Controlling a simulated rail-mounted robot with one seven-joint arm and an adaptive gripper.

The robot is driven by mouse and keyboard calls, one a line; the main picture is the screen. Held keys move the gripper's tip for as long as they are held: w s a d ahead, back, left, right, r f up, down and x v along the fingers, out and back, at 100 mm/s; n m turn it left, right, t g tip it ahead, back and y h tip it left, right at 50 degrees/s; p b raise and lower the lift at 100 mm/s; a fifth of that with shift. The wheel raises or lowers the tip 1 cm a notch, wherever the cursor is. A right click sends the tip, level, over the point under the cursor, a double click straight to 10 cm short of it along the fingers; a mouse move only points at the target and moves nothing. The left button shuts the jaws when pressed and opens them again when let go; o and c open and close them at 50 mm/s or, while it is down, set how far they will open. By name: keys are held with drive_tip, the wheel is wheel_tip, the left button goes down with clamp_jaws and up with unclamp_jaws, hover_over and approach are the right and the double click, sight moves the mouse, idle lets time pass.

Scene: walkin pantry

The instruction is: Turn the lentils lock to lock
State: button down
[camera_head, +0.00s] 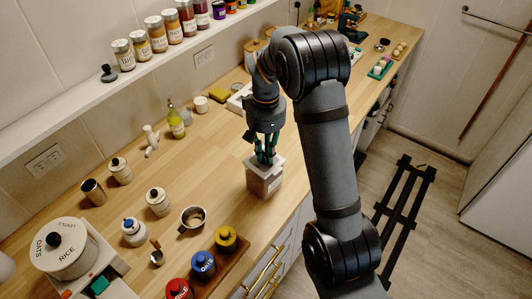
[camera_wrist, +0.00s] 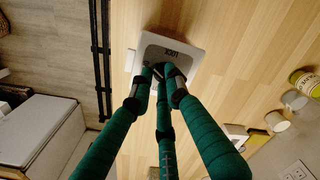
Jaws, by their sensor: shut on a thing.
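A boxy clear container with a pale lid (camera_head: 264,181) stands upright on the wooden counter, with reddish-brown contents. I take it to be the lentils container, though its label cannot be read from here. My gripper (camera_head: 266,158) points down onto its lid from above. In the wrist view the white lid (camera_wrist: 195,45) carries the printed word LOCK, upside down. My green fingers (camera_wrist: 162,75) are shut around a dark knob at the lid's middle. The fingers mostly hide the knob, so its turned angle cannot be told.
A small metal pot (camera_head: 193,218) and lidded jars in red, blue and yellow (camera_head: 226,239) stand to the left and front. A green bottle (camera_head: 176,122) stands behind. The jar shelf (camera_head: 120,85) runs along the wall. Counter around the container is mostly clear.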

sight(264, 157)
drive_tip(key=m+b, duration=0.4)
drive_tip(key=m, duration=0.2)
drive_tip(key=shift+a+f, duration=0.1)
drive_tip(key=shift+f, duration=0.05)
drive_tip(key=m+b, duration=0.1)
drive_tip(key=m, duration=0.2)
drive_tip(key=m+b, duration=0.2)
drive_tip(key=m, duration=0.1)
drive_tip(key=shift+s+a, duration=0.15)
drive_tip(key=shift+r, duration=0.2)
drive_tip(key=c, duration=1.7)
unclamp_jaws()
drive_tip(key=shift+o, duration=0.2)
wheel_tip(264, 157, up, 12)
